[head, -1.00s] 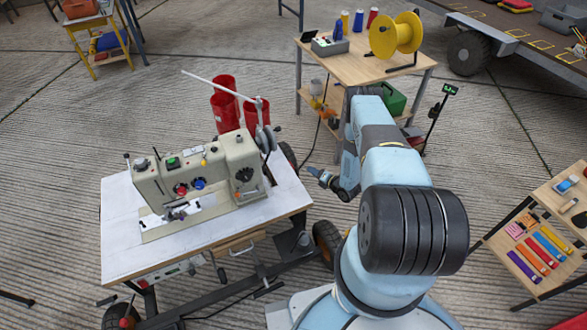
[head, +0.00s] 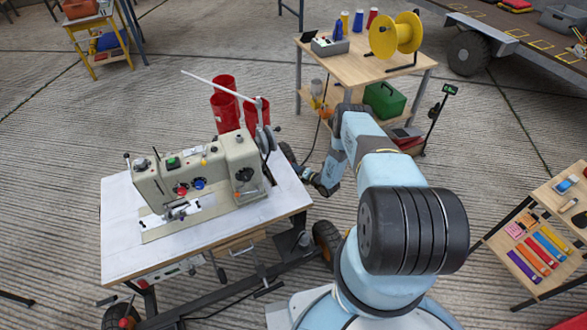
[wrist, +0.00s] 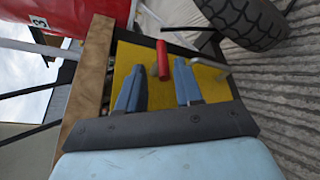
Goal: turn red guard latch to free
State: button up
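In the wrist view a short red handle (wrist: 163,60), which looks like the red guard latch, stands in front of a yellow plate (wrist: 154,58). My gripper (wrist: 158,78) is open. Its two blue fingers lie on either side of the handle's lower end, with a gap on both sides. I cannot tell whether the handle is fully between the fingertips or just beyond them. In the head view my gripper (head: 300,171) is at the right end of the sewing machine cart (head: 118,235). The latch is not visible there.
The cream sewing machine (head: 205,170) stands on the cart. A wooden edge (wrist: 90,80) runs close to the left finger. A cart tyre (wrist: 250,20) and a red bin (wrist: 75,12) are near. A table with a yellow spool (head: 395,35) stands behind my arm.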

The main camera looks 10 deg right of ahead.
jog(key=shift+x, duration=1.2)
